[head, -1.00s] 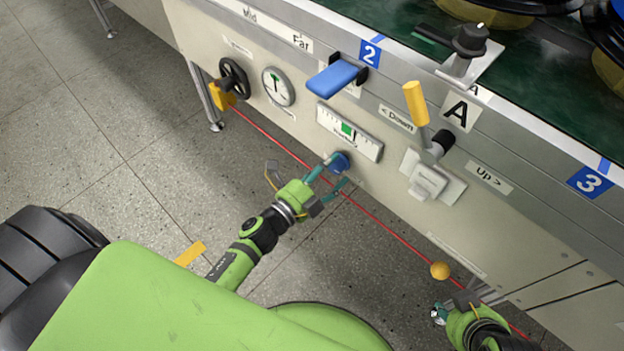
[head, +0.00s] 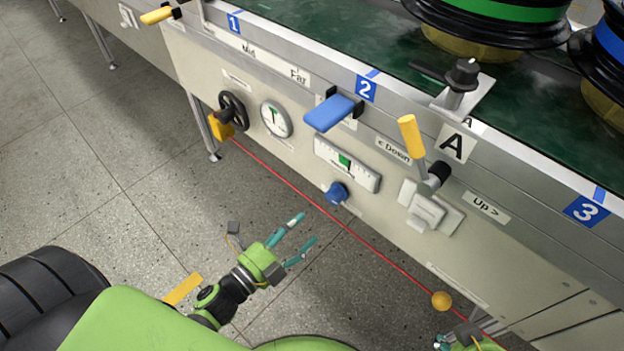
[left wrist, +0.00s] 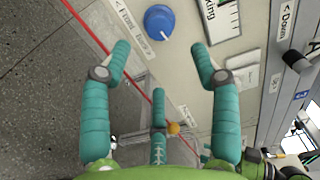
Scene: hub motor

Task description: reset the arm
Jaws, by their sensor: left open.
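My left gripper (head: 298,238) is open and empty, held out in front of the machine's side panel, below and to the left of the blue knob (head: 336,193). My right gripper (head: 466,335) is only partly in view at the bottom right of the head view, near a yellow ball (head: 441,301). Its fingers are too unclear to tell their state.
The panel carries a black handwheel (head: 233,111), a round gauge (head: 276,119), a slider gauge (head: 347,163), a blue lever (head: 333,112) and a yellow-handled lever (head: 411,136). A red cord (head: 300,188) runs along the panel. Open floor (head: 110,150) lies to the left.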

